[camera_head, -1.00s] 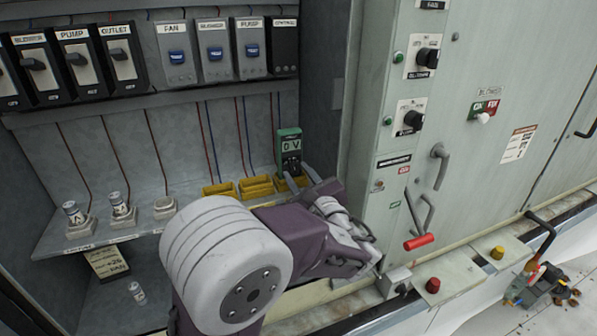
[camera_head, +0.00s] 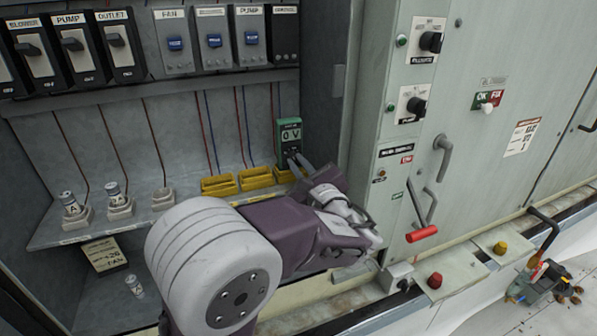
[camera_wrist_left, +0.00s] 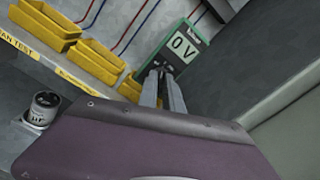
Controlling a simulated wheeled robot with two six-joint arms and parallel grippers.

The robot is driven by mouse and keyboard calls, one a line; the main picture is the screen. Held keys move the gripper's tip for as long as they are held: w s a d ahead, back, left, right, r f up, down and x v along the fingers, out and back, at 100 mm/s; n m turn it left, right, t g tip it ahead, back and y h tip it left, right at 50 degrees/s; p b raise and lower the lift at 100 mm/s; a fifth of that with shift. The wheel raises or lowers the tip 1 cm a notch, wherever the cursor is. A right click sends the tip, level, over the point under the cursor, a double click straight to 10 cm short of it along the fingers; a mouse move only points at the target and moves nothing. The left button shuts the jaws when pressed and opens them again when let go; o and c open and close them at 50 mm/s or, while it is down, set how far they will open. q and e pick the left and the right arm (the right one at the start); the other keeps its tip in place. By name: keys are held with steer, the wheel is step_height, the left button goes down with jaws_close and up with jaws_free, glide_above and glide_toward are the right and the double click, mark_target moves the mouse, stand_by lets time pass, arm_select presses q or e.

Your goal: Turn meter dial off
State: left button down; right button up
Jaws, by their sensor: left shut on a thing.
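The green meter (camera_head: 290,134) stands upright at the back right of the cabinet shelf, and its display reads "0 V". My left gripper (camera_head: 296,161) reaches in from below, its fingers at the lower front of the meter. In the left wrist view the meter (camera_wrist_left: 187,48) is tilted in the picture, and the gripper's two fingers (camera_wrist_left: 160,78) close on a small dark part below the display, which looks like the dial. The fingers hide most of the dial, so its setting cannot be read. My right gripper does not show.
Yellow bins (camera_head: 257,179) line the shelf beside the meter. The cabinet's side wall (camera_head: 323,95) is close on its right. Fuses (camera_head: 70,205) stand at the shelf's left. A red-handled lever (camera_head: 422,234) sticks out from the right panel near my arm.

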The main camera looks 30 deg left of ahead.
arm_select(q)
steer(key=shift+f+n+b, duration=0.1)
steer(key=shift+n+b, duration=2.8)
steer(key=shift+b, duration=1.4)
steer(key=c, duration=1.5)
jaws_free()
steer(key=v, duration=0.9)
steer(key=shift+b, duration=0.3)
